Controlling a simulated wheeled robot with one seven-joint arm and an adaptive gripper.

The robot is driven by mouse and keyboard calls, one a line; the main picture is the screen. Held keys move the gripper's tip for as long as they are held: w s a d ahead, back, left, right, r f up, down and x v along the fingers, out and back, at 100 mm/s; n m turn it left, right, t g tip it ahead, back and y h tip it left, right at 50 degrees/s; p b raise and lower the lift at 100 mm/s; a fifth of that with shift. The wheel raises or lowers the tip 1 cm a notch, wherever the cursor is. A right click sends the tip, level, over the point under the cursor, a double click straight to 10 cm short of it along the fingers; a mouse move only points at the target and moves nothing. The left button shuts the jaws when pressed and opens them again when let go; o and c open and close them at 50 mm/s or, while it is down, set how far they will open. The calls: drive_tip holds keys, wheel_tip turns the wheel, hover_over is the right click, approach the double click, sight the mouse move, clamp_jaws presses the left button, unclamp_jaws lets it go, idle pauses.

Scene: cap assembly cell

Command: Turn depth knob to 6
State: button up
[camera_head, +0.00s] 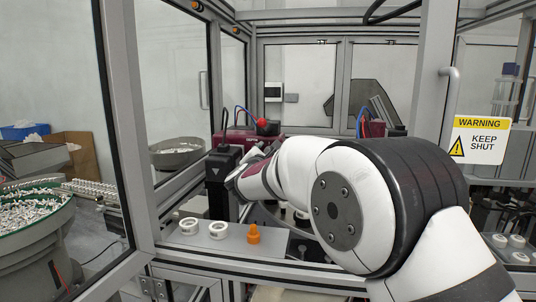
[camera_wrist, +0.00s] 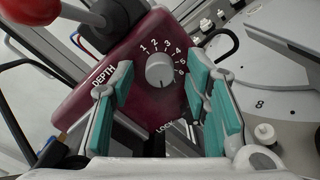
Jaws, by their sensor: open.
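The depth knob (camera_wrist: 159,71) is a small round grey-white knob on a dark red housing (camera_wrist: 90,110), seen in the wrist view. White numbers 1 to 6 curve over its top and right side, with the word DEPTH to the left. Its pointer setting is too small to read surely. My gripper (camera_wrist: 161,76) is open and empty, its teal-padded fingers on either side of the knob in the picture. I see no contact with the knob. In the head view the knob is not visible, and my arm covers most of the gripper's area.
A red ball handle (camera_wrist: 36,10) is at the wrist view's upper left, and it also shows in the head view (camera_head: 262,123). White rings (camera_head: 218,229) and an orange cone-shaped part (camera_head: 254,235) stand on the front ledge. The frame post (camera_head: 122,120) stands left of my arm.

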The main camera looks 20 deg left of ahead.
clamp_jaws()
drive_tip(key=shift+n+b, duration=1.2)
drive_tip(key=shift+n, duration=4.6)
